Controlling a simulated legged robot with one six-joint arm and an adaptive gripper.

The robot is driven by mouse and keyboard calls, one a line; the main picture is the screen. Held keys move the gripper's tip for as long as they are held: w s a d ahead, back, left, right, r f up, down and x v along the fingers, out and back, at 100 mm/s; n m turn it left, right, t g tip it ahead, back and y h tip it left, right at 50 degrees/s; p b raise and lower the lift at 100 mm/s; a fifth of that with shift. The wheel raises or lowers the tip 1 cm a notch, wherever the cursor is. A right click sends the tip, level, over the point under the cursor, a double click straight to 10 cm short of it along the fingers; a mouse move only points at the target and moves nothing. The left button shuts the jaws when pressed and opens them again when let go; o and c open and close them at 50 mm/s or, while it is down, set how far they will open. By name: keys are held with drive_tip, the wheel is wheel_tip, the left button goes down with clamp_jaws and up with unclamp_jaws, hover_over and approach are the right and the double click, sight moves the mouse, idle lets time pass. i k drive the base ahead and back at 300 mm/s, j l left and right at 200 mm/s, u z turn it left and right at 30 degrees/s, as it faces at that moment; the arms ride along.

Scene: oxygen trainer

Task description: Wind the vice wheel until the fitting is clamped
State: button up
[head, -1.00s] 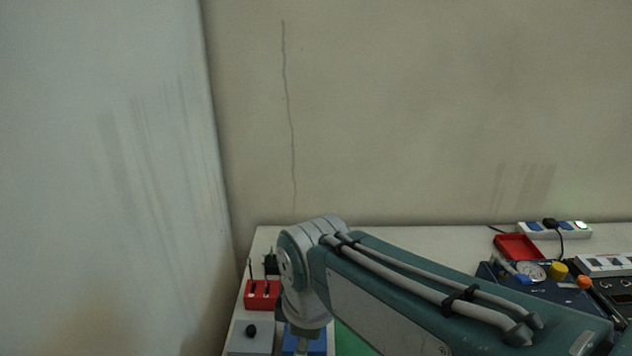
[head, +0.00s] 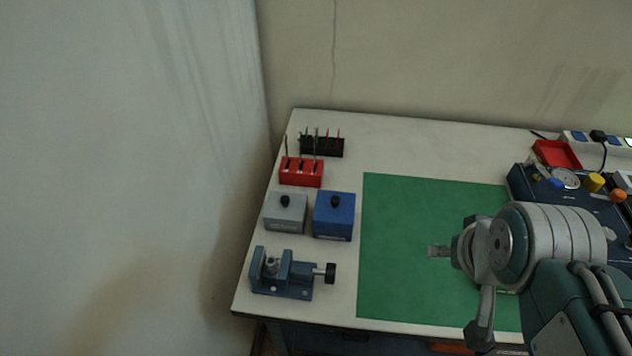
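The blue-grey vice (head: 296,291) sits at the front left of the table. Its black wheel (head: 330,273) is on the right end of the screw. A small grey piece, seemingly the fitting (head: 271,265), stands upright at the jaws. I cannot tell whether the jaws touch it. The end of my arm, with my gripper (head: 459,293), is to the right of the vice, over the green mat, well apart from the wheel. The arm's joints partly hide the gripper, and its opening cannot be made out.
Behind the vice are a grey box (head: 286,215), a blue box (head: 334,219), a red tool block (head: 300,177) and a black rack (head: 322,148). The green mat (head: 400,220) is clear on its left. A blue panel (head: 535,186) and red tray (head: 556,153) stand at right.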

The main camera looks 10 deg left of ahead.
sight(329, 273)
drive_tip(key=k+j+u, duration=0.15)
drive_tip(key=u, duration=0.85)
drive_tip(key=k+l, duration=0.3)
drive_tip(key=k, duration=0.2)
